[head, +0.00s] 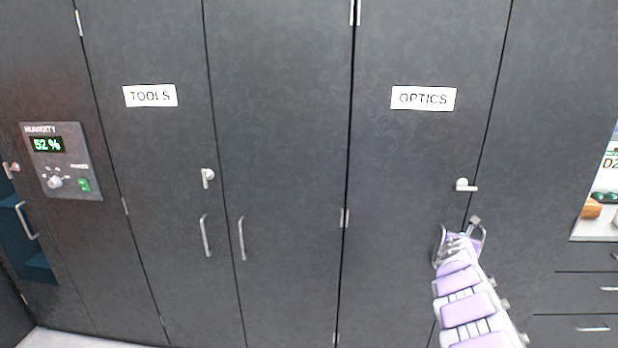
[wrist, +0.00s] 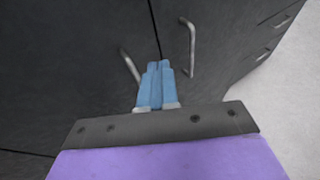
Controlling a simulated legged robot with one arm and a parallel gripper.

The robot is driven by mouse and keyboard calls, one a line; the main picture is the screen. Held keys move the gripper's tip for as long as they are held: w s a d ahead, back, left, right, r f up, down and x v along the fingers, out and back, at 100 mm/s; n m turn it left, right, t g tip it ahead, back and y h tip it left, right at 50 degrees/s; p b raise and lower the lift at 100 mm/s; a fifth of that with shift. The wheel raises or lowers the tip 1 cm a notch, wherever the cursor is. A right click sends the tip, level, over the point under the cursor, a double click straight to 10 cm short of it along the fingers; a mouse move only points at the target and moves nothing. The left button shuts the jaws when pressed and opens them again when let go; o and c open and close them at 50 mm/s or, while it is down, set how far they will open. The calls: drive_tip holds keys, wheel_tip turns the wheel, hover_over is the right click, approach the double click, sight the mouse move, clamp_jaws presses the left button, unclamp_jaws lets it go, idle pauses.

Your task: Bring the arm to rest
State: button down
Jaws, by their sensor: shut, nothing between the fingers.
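My arm reaches in from the lower right of the head view, its purple and white links stretched toward the cabinet marked OPTICS (head: 423,98). The arm's far end is in front of the lower part of that door, near its handles, and my fingertips are hidden there. In the wrist view my gripper (wrist: 158,64) shows two blue fingers pressed together, with nothing between them. The fingers point at the dark door fronts, between two upright bar handles, a left one (wrist: 130,66) and a right one (wrist: 190,48). I cannot tell how far the fingertips are from the doors.
A cabinet marked TOOLS (head: 150,95) and a humidity panel (head: 62,160) reading 52 % are at left. A turn latch (head: 465,185) sticks out above my arm. Drawers (head: 590,288) and a worktop stand at right. Pale floor (wrist: 290,100) is clear at right in the wrist view.

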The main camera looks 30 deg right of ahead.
drive_tip(key=s+a+r+m+g+h, duration=0.1)
drive_tip(key=a+r+m+g+h, duration=0.1)
drive_tip(key=r+m, duration=0.35)
drive_tip(key=s+a+r+m+g+h, duration=0.1)
drive_tip(key=s+r+m+g, duration=0.1)
drive_tip(key=r, duration=0.6)
drive_tip(key=s+a+r+m+g, duration=0.2)
drive_tip(key=s+a+r+m, duration=0.25)
drive_tip(key=a, duration=0.25)
drive_tip(key=s+a+r+m+g, duration=0.2)
drive_tip(key=s+a+r+m, duration=0.25)
drive_tip(key=a+m, duration=0.2)
drive_tip(key=s+a+f+m+y, duration=0.2)
drive_tip(key=s+a+f+y, duration=0.3)
drive_tip(key=a, duration=1.2)
drive_tip(key=s+a+f+m+g+y, duration=0.1)
drive_tip(key=s+a+f+y, duration=0.4)
drive_tip(key=a, duration=1.2)
drive_tip(key=s+a+f+m+y, duration=0.2)
drive_tip(key=s+a+f+y, duration=0.3)
drive_tip(key=a, duration=1.2)
drive_tip(key=s+f, duration=0.3)
drive_tip(key=s, duration=0.3)
drive_tip(key=shift+s+f+m+y, duration=0.25)
drive_tip(key=shift+s+m+y, duration=0.05)
drive_tip(key=shift+m, duration=0.05)
